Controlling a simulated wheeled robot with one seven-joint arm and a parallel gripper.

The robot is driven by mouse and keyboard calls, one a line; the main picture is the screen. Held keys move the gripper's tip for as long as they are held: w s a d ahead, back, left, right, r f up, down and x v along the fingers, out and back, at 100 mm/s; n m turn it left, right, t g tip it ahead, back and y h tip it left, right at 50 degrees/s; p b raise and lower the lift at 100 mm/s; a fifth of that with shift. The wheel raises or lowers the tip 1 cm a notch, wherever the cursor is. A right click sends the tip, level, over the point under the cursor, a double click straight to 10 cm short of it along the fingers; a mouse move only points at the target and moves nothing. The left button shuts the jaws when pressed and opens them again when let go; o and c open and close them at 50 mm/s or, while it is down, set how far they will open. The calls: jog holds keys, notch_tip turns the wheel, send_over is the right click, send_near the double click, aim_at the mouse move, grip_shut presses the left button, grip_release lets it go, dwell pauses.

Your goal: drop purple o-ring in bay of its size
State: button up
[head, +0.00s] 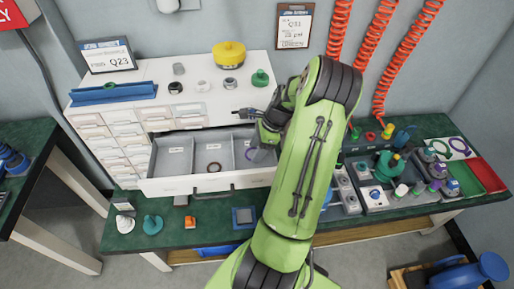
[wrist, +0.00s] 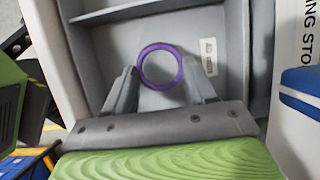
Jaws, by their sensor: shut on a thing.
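The purple o-ring (wrist: 160,47) is between the fingertips of my gripper (wrist: 160,82) in the wrist view, with the grey floor of a bay (wrist: 112,40) behind it. In the head view my gripper (head: 257,146) is over the right bay of the open drawer (head: 205,184), and a bit of purple shows there. The gripper is shut on the ring. The drawer's left bay (head: 173,163) looks empty. Each bay has a small white label, too small to read. My arm hides the drawer's right end.
The drawer cabinet (head: 120,138) carries a blue tray (head: 113,93), a yellow round part (head: 229,54) and several small fittings on top. Small parts stand on the green bench (head: 180,235) before the drawer. Fixtures and red coiled hoses (head: 395,60) crowd the right side.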

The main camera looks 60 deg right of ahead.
jog(key=shift+f, duration=0.55)
jog(key=o, duration=1.1)
